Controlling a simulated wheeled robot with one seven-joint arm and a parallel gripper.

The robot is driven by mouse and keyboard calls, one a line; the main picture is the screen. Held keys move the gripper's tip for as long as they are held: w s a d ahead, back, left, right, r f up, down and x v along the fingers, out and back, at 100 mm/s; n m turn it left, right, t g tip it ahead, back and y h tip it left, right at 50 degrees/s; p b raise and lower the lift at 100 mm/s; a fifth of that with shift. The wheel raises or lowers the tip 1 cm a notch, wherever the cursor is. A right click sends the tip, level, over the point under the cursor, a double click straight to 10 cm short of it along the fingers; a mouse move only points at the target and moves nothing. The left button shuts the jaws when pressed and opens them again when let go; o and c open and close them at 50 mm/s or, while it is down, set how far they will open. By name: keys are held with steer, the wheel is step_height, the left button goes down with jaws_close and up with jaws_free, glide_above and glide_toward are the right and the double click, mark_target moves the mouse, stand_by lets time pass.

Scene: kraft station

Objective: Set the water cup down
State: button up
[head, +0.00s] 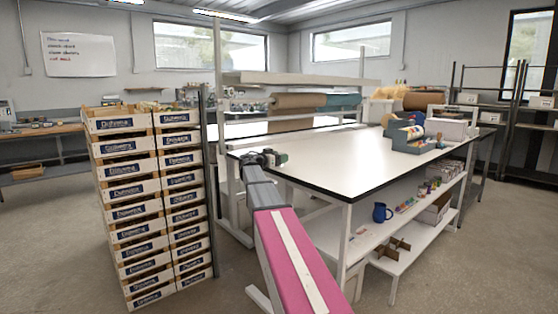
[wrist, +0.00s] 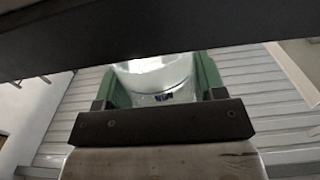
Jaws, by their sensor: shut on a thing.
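My gripper (head: 281,158) is at the near left corner of the white-topped table (head: 345,165) in the head view. In the wrist view its green fingers (wrist: 160,80) are shut on a clear, whitish cup (wrist: 150,72), one finger on each side. The dark bar of the gripper and the dark band at the top hide parts of the cup. I cannot make out the cup in the head view, nor tell whether its base touches anything.
Stacked wooden crates (head: 135,195) stand left of my arm. A blue-grey bin (head: 402,138) stands at the table's right side. A blue mug (head: 380,212) and small colourful items stand on the shelf below. The tabletop's middle is clear.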

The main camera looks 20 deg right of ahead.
steer(key=shift+f, duration=0.35)
steer(key=shift+f, duration=0.1)
steer(key=o, duration=1)
steer(key=shift+c, duration=0.2)
